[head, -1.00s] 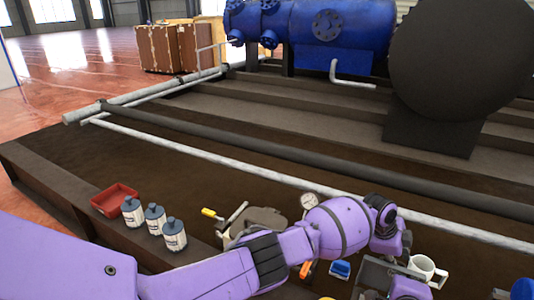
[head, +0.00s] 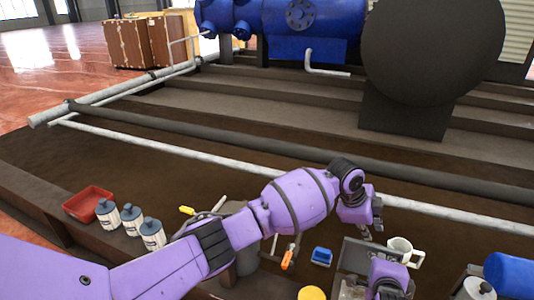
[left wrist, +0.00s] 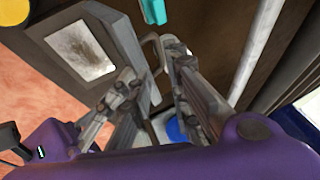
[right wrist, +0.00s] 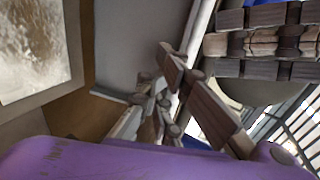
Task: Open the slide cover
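The dark grey dispenser box (head: 352,256) sits at the lower right of the head view, partly hidden by my arms. A pale bar-like loop shows beyond the tips; contact is unclear. My right gripper (right wrist: 160,72) is low at the box, fingers apart, beside a grey panel (right wrist: 130,45). The slide cover cannot be told apart clearly.
A white mug (head: 403,250) stands right of the box. A blue block (head: 321,256), an orange-handled tool (head: 288,258) and a yellow disc (head: 311,293) lie left of it.

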